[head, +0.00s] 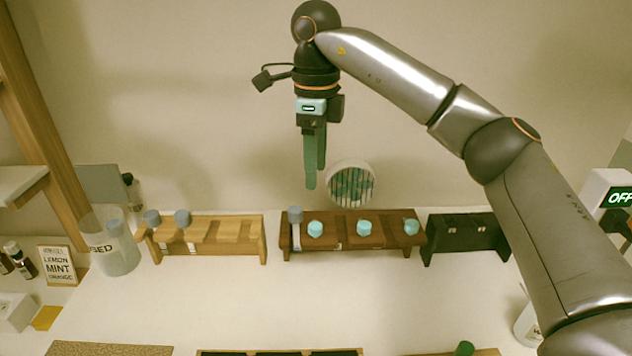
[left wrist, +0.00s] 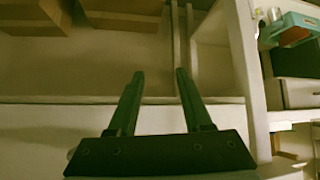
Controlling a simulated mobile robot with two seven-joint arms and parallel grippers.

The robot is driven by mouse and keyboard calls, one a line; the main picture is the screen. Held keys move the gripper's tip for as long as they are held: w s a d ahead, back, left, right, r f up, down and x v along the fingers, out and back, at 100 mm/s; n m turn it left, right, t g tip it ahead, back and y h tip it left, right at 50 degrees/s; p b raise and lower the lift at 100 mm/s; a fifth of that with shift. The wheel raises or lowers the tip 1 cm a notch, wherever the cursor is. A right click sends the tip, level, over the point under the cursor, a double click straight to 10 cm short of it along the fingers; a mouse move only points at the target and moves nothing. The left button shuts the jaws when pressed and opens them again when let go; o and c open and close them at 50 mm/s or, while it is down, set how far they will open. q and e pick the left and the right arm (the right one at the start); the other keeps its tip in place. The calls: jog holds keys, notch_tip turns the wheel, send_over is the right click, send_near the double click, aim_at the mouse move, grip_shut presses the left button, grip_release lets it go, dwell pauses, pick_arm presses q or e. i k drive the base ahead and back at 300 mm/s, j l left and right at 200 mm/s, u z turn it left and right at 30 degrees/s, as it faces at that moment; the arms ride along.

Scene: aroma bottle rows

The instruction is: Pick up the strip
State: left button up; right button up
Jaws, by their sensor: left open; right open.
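A round white holder (head: 371,167) with several narrow teal strips (head: 352,186) stands behind the dark brown rack in the head view; single strips are hard to tell apart. My right gripper (head: 315,178) points down in the air just left of this holder, open and with nothing seen between its fingers. Its fingers overlap from this angle. My left gripper (left wrist: 160,74) shows only in the left wrist view, open and empty. No strip shows in that view.
A light wooden rack (head: 228,243) with two grey-capped bottles, a dark brown rack (head: 375,243) with several capped bottles and a black rack (head: 470,242) stand in a row. A clear container (head: 122,262) is at left.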

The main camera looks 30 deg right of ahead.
aim_at(294, 212)
jog(key=k+j, duration=0.3)
jog(key=k, duration=0.15)
jog(key=k+j, duration=0.35)
jog(key=k, duration=0.1)
